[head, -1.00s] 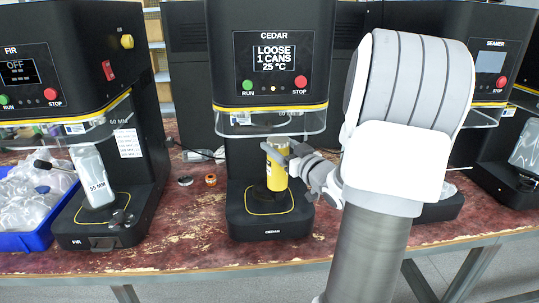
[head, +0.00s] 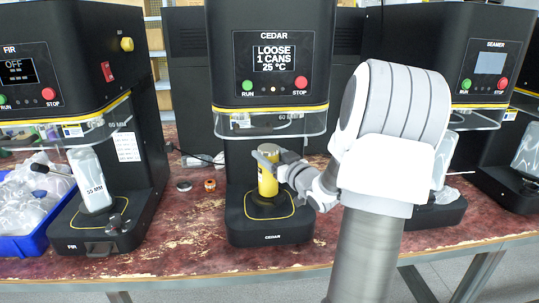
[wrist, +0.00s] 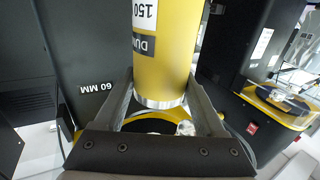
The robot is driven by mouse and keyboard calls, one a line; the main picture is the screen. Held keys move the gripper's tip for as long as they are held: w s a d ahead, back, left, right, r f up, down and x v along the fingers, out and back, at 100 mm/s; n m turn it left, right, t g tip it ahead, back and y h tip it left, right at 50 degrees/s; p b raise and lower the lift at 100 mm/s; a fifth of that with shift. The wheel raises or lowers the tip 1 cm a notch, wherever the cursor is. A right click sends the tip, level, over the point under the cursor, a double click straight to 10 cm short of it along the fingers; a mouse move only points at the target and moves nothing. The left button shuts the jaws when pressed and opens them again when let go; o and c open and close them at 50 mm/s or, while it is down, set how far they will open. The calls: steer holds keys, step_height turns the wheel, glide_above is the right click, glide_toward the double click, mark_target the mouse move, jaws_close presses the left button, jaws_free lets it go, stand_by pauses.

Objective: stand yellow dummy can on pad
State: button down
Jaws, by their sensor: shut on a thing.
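The yellow dummy can (head: 268,182) is upright over the base of the CEDAR machine. My gripper (head: 268,160) reaches in from the right and is shut around its upper part. In the wrist view the can (wrist: 165,60) stands between the two fingers of my gripper (wrist: 162,88), with part of its label showing. The dark pad (head: 268,208), with a yellow outline, lies below the can. Part of the yellow outline also shows in the wrist view. I cannot tell whether the can's bottom touches the pad.
A clear guard (head: 272,122) on the CEDAR machine hangs just above the can. The FIR machine (head: 88,238) holds a clear pouch at left, beside a blue bin (head: 35,240). Small round parts (head: 209,185) lie between the machines. The SEAMER machine stands at right.

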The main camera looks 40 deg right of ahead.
jaws_free()
steer(key=shift+f, duration=0.1)
steer(key=shift+s+r+p, duration=0.2)
steer(key=shift+r+p, duration=0.05)
steer(key=shift+p, duration=0.05)
steer(key=s+a+p, duration=0.1)
steer(key=s, duration=1)
steer(key=shift+s+a, duration=0.15)
steer(key=shift+s, duration=0.15)
